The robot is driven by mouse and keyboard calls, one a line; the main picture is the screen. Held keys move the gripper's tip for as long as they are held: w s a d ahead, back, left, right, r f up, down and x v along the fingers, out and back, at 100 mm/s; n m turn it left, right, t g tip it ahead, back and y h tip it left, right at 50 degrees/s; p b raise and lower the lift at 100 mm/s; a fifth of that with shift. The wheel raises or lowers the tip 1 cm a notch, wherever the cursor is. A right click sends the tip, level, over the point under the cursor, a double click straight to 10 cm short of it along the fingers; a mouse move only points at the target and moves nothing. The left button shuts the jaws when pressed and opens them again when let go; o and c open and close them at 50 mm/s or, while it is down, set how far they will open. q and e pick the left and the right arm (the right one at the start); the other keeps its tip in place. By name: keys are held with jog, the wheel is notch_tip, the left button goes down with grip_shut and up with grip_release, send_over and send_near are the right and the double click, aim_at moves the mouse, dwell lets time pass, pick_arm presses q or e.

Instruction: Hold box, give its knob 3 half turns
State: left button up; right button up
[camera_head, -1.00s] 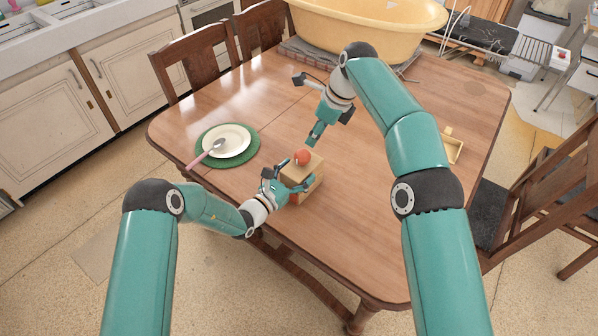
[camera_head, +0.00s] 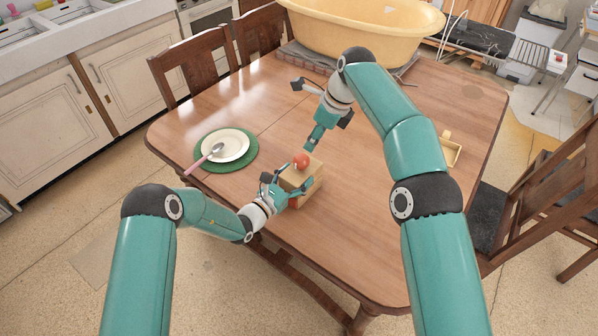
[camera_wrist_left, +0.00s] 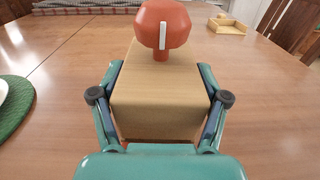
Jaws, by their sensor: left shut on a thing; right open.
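A light wooden box (camera_head: 306,184) stands upright on the table near its front edge; it also shows in the left wrist view (camera_wrist_left: 158,95). An orange-red knob (camera_head: 301,161) sits on its top. In the left wrist view the knob (camera_wrist_left: 163,24) has a white upright mark on the side facing the camera. My left gripper (camera_head: 288,190) is shut on the box, with one finger on each side, seen in the left wrist view (camera_wrist_left: 159,105). My right gripper (camera_head: 311,146) is open and empty, just above and behind the knob, apart from it.
A white plate (camera_head: 226,144) with a spoon lies on a green mat (camera_head: 202,163) to the left. A yellow basin (camera_head: 365,40) stands at the back. A small wooden tray (camera_head: 452,150) lies at the right. The table (camera_head: 400,235) is clear around the box.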

aim_at(302, 156)
jog(key=shift+o, duration=1.6)
jog(key=shift+n, duration=0.4)
jog(key=a+f+n, duration=0.1)
jog(key=f+n, duration=0.2)
jog(key=n, duration=0.8)
jog(key=w+a+f+n, duration=0.1)
jog(key=f+n, duration=0.2)
jog(key=n, duration=0.7)
jog(key=w+a+f+n+t, duration=0.1)
jog(key=f+n, duration=0.2)
jog(key=n, duration=0.8)
jog(key=shift+a+f+n, duration=0.2)
jog(key=shift+f+n, duration=0.1)
